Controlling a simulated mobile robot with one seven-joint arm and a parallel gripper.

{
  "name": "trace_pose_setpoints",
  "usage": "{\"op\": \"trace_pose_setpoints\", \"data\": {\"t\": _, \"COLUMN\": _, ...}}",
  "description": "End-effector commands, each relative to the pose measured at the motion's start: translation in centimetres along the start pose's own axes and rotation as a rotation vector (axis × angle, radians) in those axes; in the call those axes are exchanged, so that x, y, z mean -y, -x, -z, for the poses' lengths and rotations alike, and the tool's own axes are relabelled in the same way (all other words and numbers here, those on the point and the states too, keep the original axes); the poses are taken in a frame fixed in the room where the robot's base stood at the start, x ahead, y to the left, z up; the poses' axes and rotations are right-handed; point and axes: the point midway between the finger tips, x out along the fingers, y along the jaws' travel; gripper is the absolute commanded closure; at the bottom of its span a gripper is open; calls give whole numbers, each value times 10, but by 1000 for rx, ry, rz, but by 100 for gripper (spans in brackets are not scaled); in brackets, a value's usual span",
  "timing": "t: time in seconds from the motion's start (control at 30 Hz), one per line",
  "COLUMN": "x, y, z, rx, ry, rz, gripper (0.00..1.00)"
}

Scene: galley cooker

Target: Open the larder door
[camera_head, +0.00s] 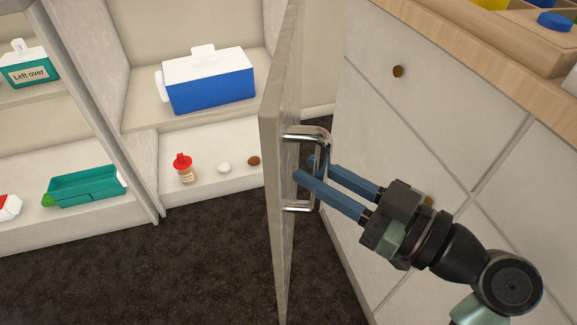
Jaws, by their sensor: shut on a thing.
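The larder door (273,190) is a pale grey panel seen nearly edge-on in the middle of the head view, standing swung out from the larder. Its handle (304,206) is a shiny metal bar on the door's right face. My gripper (312,172) comes from the lower right, with its blue fingers shut on the handle's upright part. The larder interior (215,137) shows to the left of the door, with its shelves visible. The door's hinge edge cannot be made out clearly.
Inside the larder are a blue and white cool box (210,85), a red-capped bottle (184,168), and white and brown egg-like items. A teal tray (85,187) lies further left. A drawer cabinet (400,130) stands close right. Dark floor (180,265) is clear at front left.

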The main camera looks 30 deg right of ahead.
Motion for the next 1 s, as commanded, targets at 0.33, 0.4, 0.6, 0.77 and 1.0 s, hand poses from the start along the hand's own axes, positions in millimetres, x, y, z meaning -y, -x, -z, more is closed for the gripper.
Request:
{"op": "trace_pose_setpoints", "data": {"t": 0.33, "x": -10, "y": 8, "z": 0, "rx": -1, "ry": -1, "rz": -8, "gripper": 100}}
{"op": "trace_pose_setpoints", "data": {"t": 0.4, "x": -10, "y": 8, "z": 0, "rx": -1, "ry": -1, "rz": -9, "gripper": 100}}
{"op": "trace_pose_setpoints", "data": {"t": 0.6, "x": -10, "y": 8, "z": 0, "rx": -1, "ry": -1, "rz": -10, "gripper": 70}}
{"op": "trace_pose_setpoints", "data": {"t": 0.77, "x": -10, "y": 8, "z": 0, "rx": -1, "ry": -1, "rz": -9, "gripper": 45}}
{"op": "trace_pose_setpoints", "data": {"t": 1.0, "x": -9, "y": 8, "z": 0, "rx": 0, "ry": -1, "rz": -7, "gripper": 45}}
